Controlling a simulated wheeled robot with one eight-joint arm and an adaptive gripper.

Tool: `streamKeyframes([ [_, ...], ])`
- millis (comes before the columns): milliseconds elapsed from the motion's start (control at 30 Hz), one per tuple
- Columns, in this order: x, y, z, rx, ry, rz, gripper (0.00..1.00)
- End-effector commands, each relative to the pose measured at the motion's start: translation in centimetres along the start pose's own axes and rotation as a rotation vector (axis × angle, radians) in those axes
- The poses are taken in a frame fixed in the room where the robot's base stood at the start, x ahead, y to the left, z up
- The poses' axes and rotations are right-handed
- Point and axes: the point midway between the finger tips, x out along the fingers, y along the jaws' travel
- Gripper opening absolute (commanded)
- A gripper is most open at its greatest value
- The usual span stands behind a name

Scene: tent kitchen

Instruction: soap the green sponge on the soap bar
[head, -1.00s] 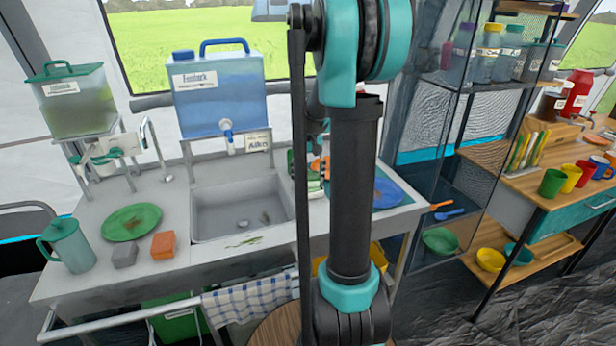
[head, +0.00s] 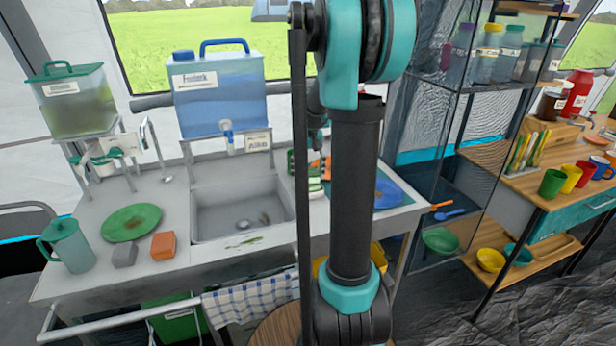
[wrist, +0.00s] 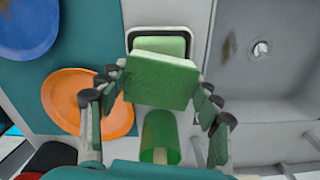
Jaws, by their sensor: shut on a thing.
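The green sponge (wrist: 158,81) is a block held between the fingertips of my gripper (wrist: 161,84) in the wrist view. A paler green slab, which looks like the soap bar (wrist: 172,45), lies in a dark-rimmed dish just beyond the sponge. The sponge overlaps its near part in the picture, so I cannot tell whether they touch. A green cylinder (wrist: 158,138) stands between my fingers, nearer the palm. In the head view my arm hides most of the gripper and this spot.
The sink basin (head: 238,212) is beside the dish. An orange plate (wrist: 88,101) and a blue plate (wrist: 28,22) lie on the other side. A blue water container (head: 219,95) stands behind the sink. A green plate (head: 131,221) and an orange block (head: 163,245) lie left of the basin.

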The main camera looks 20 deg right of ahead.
Motion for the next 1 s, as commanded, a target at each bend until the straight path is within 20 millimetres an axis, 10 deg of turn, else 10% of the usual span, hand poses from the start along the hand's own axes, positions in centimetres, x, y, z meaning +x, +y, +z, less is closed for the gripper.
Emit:
streamKeyframes([
  [1000,-5.4,0.0,0.0,0.000,0.000,0.000,0.40],
])
